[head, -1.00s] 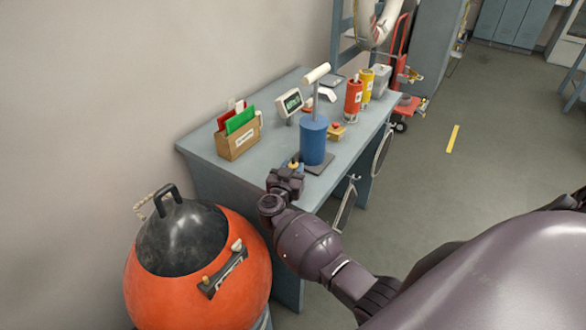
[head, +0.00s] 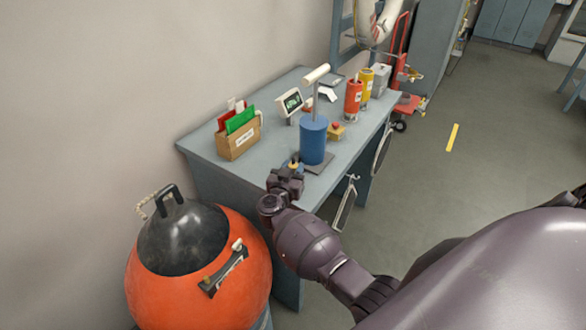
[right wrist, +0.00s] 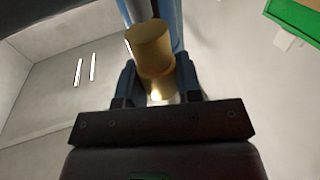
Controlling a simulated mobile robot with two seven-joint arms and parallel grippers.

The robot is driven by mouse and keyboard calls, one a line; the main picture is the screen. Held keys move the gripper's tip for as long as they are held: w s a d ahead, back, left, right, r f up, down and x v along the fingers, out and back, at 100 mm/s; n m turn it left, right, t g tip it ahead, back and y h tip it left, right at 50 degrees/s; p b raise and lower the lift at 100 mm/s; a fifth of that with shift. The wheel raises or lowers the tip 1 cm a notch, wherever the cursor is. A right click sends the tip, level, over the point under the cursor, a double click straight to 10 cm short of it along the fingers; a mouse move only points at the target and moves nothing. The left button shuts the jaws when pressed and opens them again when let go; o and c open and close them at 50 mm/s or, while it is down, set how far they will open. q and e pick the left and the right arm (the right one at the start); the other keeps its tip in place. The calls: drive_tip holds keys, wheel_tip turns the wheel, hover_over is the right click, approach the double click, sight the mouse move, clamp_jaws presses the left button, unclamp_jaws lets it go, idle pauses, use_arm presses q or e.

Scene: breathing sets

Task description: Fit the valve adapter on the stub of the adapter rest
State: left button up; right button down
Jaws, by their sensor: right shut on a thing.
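My right gripper (head: 291,170) is over the near edge of the bench, just in front of the blue hand pump. It is shut on a small brass piece, which I take to be the valve adapter (head: 293,164). In the right wrist view the brass cylinder (right wrist: 150,46) stands out beyond the gripper's fingers (right wrist: 158,88), with blue behind it. The adapter rest with its stub cannot be made out for sure in either view. My left gripper is not in view.
The blue pump (head: 313,140) with a T-handle stands on the bench (head: 200,145). An orange buoy-like ball (head: 240,285) stands at left.

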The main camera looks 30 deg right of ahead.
drive_tip(key=shift+f+b, duration=0.75)
drive_tip(key=shift+f, duration=0.85)
drive_tip(key=c, duration=0.7)
unclamp_jaws()
drive_tip(key=v, duration=1.1)
drive_tip(key=shift+w, duration=0.1)
